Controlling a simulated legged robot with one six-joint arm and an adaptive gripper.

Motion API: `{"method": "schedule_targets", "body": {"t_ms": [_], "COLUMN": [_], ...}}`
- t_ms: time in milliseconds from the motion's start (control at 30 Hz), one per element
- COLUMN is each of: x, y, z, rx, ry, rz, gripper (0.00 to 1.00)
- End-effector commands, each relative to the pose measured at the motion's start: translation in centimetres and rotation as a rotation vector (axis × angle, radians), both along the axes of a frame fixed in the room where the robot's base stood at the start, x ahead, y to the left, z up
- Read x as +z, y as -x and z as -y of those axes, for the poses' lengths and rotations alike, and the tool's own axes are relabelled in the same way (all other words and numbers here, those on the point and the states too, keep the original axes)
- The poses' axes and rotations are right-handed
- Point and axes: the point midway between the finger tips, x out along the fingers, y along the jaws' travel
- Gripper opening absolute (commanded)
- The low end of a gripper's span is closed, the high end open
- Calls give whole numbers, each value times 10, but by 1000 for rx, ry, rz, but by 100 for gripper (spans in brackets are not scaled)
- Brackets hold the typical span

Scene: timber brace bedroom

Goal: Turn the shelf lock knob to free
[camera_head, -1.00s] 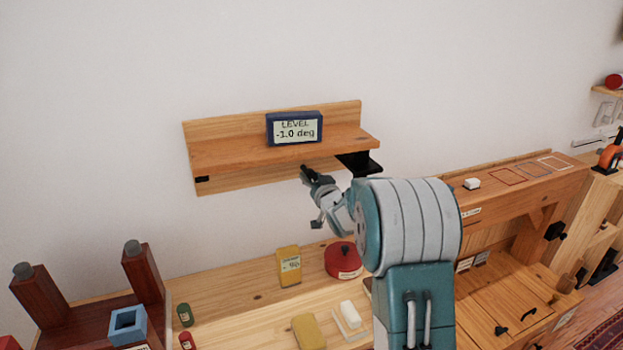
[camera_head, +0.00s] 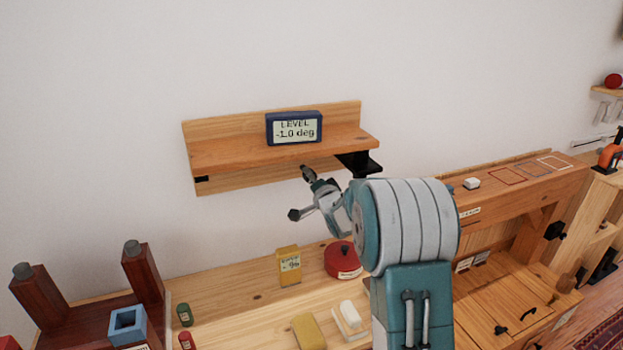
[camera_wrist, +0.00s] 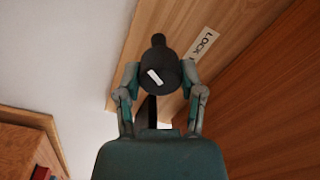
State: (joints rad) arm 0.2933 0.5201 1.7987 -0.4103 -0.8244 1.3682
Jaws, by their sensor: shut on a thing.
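The shelf lock knob (camera_wrist: 160,72) is a round black knob with a white mark on its face and a small stub at its top. It sits on a wooden surface beside a white label (camera_wrist: 204,45) reading "LOCK". My gripper (camera_wrist: 160,80) has one finger on each side of the knob and is shut on it. The white mark slants from upper left to lower right. In the head view, my gripper (camera_head: 308,190) is under the wooden shelf (camera_head: 270,152), and I cannot make out the knob there.
A level display (camera_head: 294,129) on the shelf reads -1.0 deg. A black bracket (camera_head: 360,163) is under the shelf's right end.

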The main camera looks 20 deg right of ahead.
Motion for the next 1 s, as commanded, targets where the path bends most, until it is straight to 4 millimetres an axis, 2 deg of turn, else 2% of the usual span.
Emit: {"method": "schedule_targets", "body": {"t_ms": [33, 300, 767, 800, 867, 900, 1000], "x": [-8, -9, -9, -9, -9, -9, -6], "y": [1, 1, 1, 1, 1, 1, 1], "z": [-1, -2, -2, -2, -2, -1, -1], "rx": [1, 1, 2, 2, 1, 1, 0], "ry": [-24, -101, -116, -116, -115, -115, -115], "rz": [-18, -19, -19, -19, -18, -18, -13], "gripper": [3, 3, 3, 55, 81, 85, 85]}}
